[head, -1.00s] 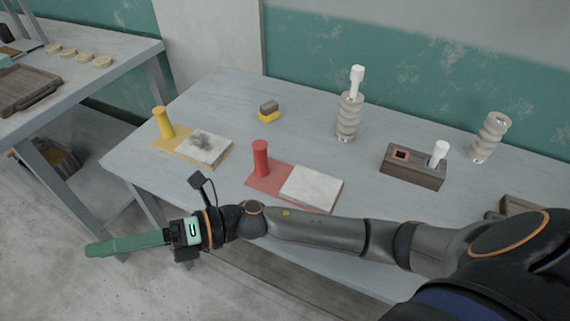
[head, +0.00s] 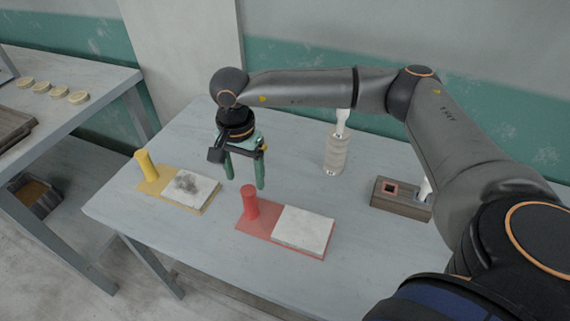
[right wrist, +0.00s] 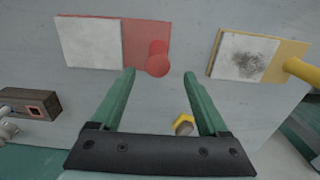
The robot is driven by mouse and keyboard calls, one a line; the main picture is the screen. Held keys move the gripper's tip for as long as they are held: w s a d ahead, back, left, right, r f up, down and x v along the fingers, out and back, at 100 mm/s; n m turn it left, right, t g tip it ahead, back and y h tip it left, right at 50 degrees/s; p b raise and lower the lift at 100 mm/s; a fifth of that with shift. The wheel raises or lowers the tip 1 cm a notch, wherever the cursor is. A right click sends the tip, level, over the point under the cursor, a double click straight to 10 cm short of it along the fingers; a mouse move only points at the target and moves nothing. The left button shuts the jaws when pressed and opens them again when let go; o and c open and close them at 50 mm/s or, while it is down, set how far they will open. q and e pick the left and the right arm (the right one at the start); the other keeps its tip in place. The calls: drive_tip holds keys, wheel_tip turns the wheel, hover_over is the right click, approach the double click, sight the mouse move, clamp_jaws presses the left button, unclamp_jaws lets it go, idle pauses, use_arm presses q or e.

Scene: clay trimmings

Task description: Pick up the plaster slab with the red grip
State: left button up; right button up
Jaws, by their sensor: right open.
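The plaster slab with the red grip is a red board (head: 262,228) with an upright red grip (head: 250,201) at its left end and a white slab (head: 304,230) on its right part. It lies on the table and also shows in the right wrist view, with its red grip (right wrist: 157,60) near the fingertips. My right gripper (head: 245,186) is open and empty, pointing down above the table just behind the red grip. Its two green fingers (right wrist: 158,72) are apart in the wrist view, with nothing between them. My left gripper is not in view.
A similar yellow board (head: 155,187) with a yellow grip and a stained white slab lies to the left. A small yellow-and-brown block (right wrist: 183,125) shows in the wrist view.

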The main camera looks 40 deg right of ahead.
sight(247, 190)
wheel_tip(247, 190, down, 6)
drive_tip(key=shift+s+r, duration=0.1)
drive_tip(key=shift+r, duration=0.05)
wheel_tip(247, 190, down, 5)
drive_tip(key=shift+d+f+p, duration=0.1)
drive_tip(key=shift+p, duration=0.6)
drive_tip(key=shift+s, duration=0.1)
drive_tip(key=shift+c, duration=0.2)
clamp_jaws()
